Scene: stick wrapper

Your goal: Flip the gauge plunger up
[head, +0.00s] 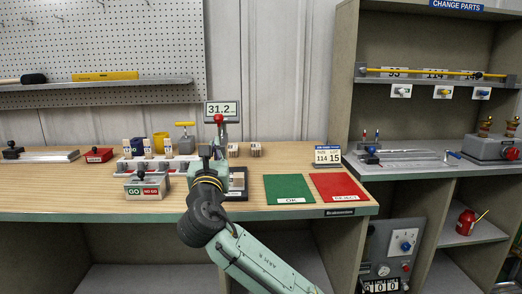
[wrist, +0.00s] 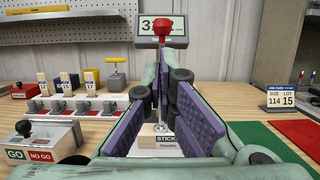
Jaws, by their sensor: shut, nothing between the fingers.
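The gauge has a grey display (head: 222,110) reading about 31.2 and a red plunger knob (head: 218,118) in front of it. In the wrist view the red knob (wrist: 163,30) stands just above and beyond my fingertips, overlapping the display (wrist: 150,42). A thin stem and a block labelled "STICK" (wrist: 166,139) show between and below my fingers. My gripper (wrist: 165,75), with purple pads, is shut and holds nothing. In the head view my gripper (head: 216,152) is in front of the gauge and hides most of its lower part. I cannot tell whether the fingers touch the plunger.
A GO/NO GO box (head: 147,186) and a row of stick holders (head: 165,163) stand to the left. The green OK mat (head: 289,188) and red reject mat (head: 338,186) lie to the right. A job card (head: 328,155) stands behind the mats.

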